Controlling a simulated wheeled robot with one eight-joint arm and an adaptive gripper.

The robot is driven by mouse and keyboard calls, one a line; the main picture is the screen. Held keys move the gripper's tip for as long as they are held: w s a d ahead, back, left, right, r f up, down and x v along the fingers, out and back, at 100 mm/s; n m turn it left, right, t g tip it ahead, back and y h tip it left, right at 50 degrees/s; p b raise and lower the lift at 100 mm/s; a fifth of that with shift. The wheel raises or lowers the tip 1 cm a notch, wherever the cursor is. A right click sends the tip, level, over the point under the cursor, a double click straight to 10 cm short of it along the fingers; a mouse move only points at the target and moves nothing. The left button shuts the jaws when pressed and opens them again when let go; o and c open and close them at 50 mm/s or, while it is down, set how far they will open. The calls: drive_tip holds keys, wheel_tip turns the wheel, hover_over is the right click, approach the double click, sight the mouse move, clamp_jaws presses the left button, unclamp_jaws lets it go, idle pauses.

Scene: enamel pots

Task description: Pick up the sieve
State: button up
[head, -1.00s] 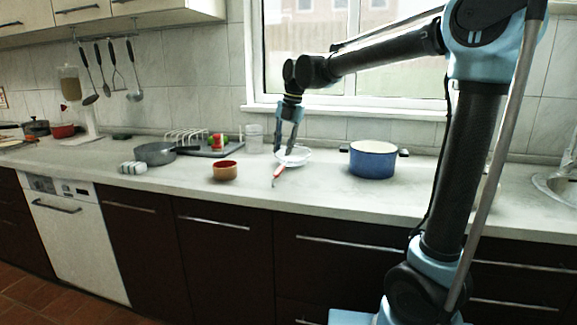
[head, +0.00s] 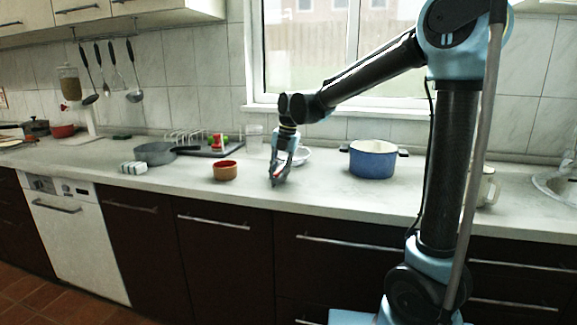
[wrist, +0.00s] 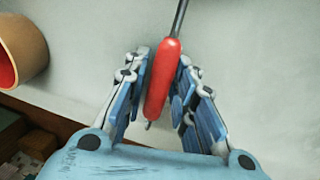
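The sieve's pale bowl (head: 301,156) rests on the counter, partly hidden behind my gripper in the head view. Its red handle (wrist: 162,80) points toward the counter's front edge, and a thin metal shaft runs up from it in the wrist view. My gripper (head: 277,181) is low over the counter at the handle. In the wrist view my gripper (wrist: 164,72) has its two fingers spread on either side of the red handle. Narrow gaps show beside the lower handle, so the fingers look open around it.
A blue pot (head: 373,160) stands to the right. A grey pan (head: 155,154) and a dark tray (head: 205,152) are further left. The front counter edge is close; the counter before the pot is clear.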

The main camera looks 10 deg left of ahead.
clamp_jaws()
